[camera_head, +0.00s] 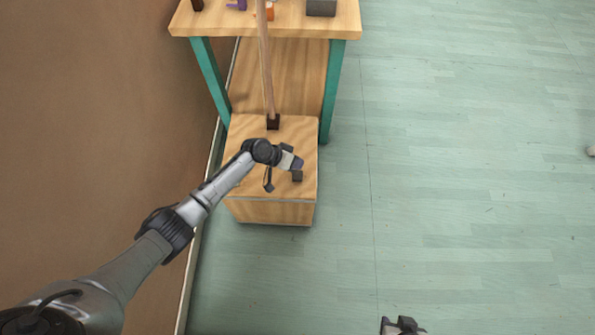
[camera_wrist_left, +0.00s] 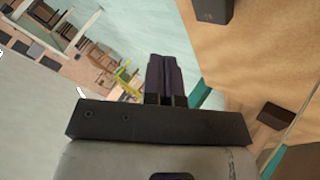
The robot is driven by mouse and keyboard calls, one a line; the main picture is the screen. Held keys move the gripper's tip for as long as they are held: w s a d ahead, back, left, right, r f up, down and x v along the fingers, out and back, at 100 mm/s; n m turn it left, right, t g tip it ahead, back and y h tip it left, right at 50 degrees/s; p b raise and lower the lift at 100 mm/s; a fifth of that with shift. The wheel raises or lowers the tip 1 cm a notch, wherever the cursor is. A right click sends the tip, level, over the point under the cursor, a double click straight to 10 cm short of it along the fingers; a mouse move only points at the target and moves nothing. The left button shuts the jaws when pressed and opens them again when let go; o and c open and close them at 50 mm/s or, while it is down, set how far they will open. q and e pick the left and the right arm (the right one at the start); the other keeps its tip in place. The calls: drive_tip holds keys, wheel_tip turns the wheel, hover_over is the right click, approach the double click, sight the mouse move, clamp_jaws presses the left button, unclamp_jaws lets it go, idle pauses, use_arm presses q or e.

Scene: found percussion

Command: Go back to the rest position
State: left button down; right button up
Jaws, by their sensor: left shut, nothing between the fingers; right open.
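My left arm reaches in from the lower left in the head view. Its left gripper (camera_head: 299,163) is over the top of a wooden box. In the left wrist view the two dark fingers (camera_wrist_left: 165,75) are together with nothing between them. My right gripper (camera_head: 402,326) shows only in part at the bottom edge of the head view, over the floor, well away from the box and table.
The wooden box (camera_head: 245,210) carries a dark block (camera_head: 297,176) close beside my left gripper. A wooden pole (camera_head: 266,70) rises from a dark foot on the box. A table (camera_head: 290,22) with teal legs and small objects stands behind.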

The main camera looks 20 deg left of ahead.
use_arm(q)
drive_tip(key=shift+r, duration=0.4)
use_arm(e)
drive_tip(key=shift+r, duration=0.3)
drive_tip(key=shift+a, duration=0.15)
